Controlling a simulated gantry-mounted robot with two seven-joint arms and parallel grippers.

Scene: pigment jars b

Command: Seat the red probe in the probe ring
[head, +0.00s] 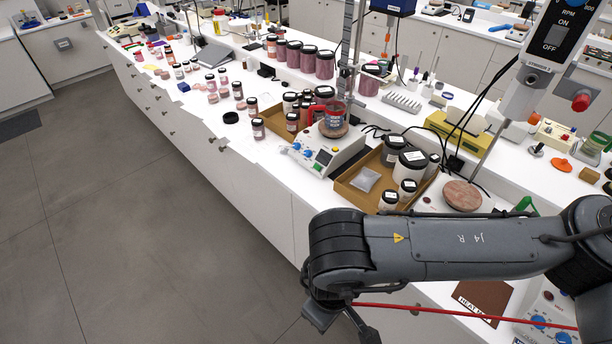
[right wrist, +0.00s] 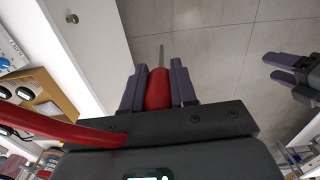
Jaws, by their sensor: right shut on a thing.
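My right gripper (right wrist: 159,88) is shut on the red probe (right wrist: 158,90), with the red handle between its two fingers. The probe's thin metal tip points away from the gripper, over the grey floor. In the head view, part of my right gripper (head: 342,318) shows at the bottom edge, in front of the bench. The probe itself cannot be made out there. A red cable (head: 460,312) runs right from the gripper. My left gripper (right wrist: 290,72) is at the right edge of the right wrist view, its fingers apart and empty. I cannot make out the probe ring in either view.
A hotplate (head: 326,152) with a red-handled beaker stands on the white bench. A cardboard tray (head: 350,188) of jars is beside it. Another plate (head: 461,196) and a stand rod are to the right. Drawer fronts drop below the bench edge; the floor in front is clear.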

